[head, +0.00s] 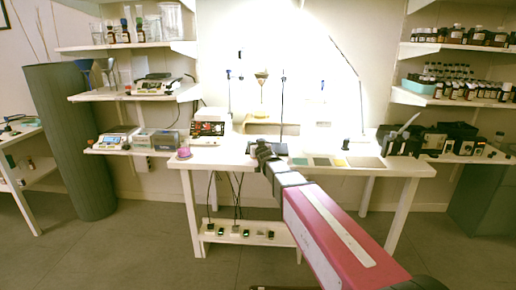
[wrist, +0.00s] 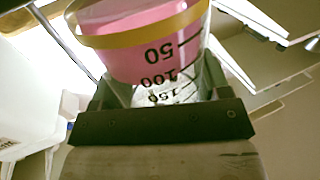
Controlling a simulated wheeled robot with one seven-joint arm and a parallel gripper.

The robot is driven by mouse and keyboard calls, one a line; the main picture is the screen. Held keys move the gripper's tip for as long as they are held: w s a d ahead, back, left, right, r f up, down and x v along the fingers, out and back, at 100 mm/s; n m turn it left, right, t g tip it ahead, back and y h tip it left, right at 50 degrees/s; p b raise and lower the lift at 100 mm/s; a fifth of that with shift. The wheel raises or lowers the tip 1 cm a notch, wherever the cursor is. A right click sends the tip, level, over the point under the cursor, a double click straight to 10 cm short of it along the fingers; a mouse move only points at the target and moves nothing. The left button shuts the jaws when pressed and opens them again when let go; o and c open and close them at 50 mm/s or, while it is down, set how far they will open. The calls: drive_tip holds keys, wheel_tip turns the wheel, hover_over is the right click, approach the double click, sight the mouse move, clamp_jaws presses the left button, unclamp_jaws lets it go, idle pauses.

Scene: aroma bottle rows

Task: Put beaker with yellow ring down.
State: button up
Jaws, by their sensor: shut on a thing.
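The beaker with the yellow ring (wrist: 150,50) fills the upper middle of the wrist view. It is clear, with black marks reading 50, 100 and 150 upside down, pink contents and a yellow band. My gripper (wrist: 158,90) is shut on it, with dark jaws at both sides. In the head view my gripper (head: 263,151) is over the middle of the white table (head: 225,158). The held beaker cannot be made out there, and whether it touches the tabletop cannot be told.
A small pink vessel (head: 183,152) stands at the table's left end. A red-fronted device (head: 208,128) and stands line the back. Dark boxes (head: 398,140) stand at the right.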

drive_tip(key=shift+f, duration=0.65)
drive_tip(key=shift+f, duration=0.2)
drive_tip(key=o, duration=1)
